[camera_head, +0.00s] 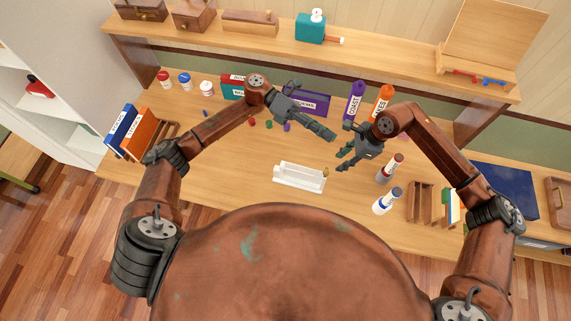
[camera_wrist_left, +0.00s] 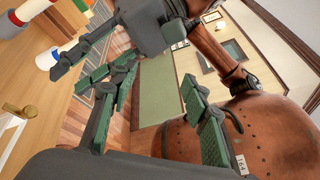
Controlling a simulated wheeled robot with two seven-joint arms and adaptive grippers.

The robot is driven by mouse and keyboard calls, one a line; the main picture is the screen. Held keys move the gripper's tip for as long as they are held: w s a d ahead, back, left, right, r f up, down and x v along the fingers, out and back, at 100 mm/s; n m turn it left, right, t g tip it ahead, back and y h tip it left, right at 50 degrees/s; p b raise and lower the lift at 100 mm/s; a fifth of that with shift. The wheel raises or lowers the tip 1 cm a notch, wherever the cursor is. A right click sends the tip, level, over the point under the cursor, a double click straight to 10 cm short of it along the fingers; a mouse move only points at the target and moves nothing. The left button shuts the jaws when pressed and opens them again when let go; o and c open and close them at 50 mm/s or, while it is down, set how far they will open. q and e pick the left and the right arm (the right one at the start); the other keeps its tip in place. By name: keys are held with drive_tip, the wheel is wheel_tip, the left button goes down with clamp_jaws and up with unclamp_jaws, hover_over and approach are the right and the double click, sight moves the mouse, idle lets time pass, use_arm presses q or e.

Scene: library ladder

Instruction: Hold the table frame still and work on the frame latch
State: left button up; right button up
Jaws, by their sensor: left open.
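The white table frame (camera_head: 299,178) lies on the desk in front of my body, with a small brass-coloured latch knob (camera_head: 325,172) at its right end. My left gripper (camera_head: 325,132) is open and empty, above the desk and beyond the frame. Its green-padded fingers (camera_wrist_left: 155,125) are spread in the left wrist view. My right gripper (camera_head: 345,152) is open and empty, up and to the right of the knob, apart from it. Its fingers (camera_wrist_left: 85,65) also show in the left wrist view. The frame (camera_wrist_left: 10,132) and knob (camera_wrist_left: 30,110) show there at the left edge.
Two white bottles (camera_head: 386,200) (camera_head: 391,167) stand right of the frame. Purple (camera_head: 355,100) and orange (camera_head: 381,101) holders stand behind my right gripper. Small coloured pieces lie behind the frame. Books (camera_head: 140,133) stand at the left. The desk left of the frame is clear.

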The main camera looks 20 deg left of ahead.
use_arm(q)
drive_tip(key=s+f+m+g+y, duration=0.1)
drive_tip(key=s+f+m+y, duration=0.4)
drive_tip(key=f, duration=0.4)
drive_tip(key=m+t+y, duration=0.3)
drive_tip(key=m+y, duration=0.1)
drive_tip(key=y, duration=0.9)
hover_over(284, 166)
drive_tip(key=s+a, duration=0.1)
drive_tip(key=a, duration=0.4)
wheel_tip(284, 166, down, 13)
drive_tip(key=f, duration=0.1)
drive_tip(key=f+t+y, duration=0.1)
drive_tip(key=w+d+f+t+y, duration=0.1)
drive_tip(key=shift+f+n, duration=0.25)
drive_tip(key=shift+n, duration=0.15)
drive_tip(key=shift+n+t+y, duration=0.3)
drive_tip(key=shift+n+t, duration=0.3)
drive_tip(key=shift+t, duration=0.3)
drive_tip(key=d+f, duration=0.1)
drive_tip(key=d, duration=0.1)
drive_tip(key=d+f, duration=0.1)
drive_tip(key=d, duration=0.1)
drive_tip(key=shift+w+f, duration=0.15)
drive_tip(key=shift+f, duration=0.2)
drive_tip(key=shift+d+f, duration=0.15)
drive_tip(key=shift+f, duration=0.1)
drive_tip(key=x, duration=0.7)
drive_tip(key=shift+f, duration=0.25)
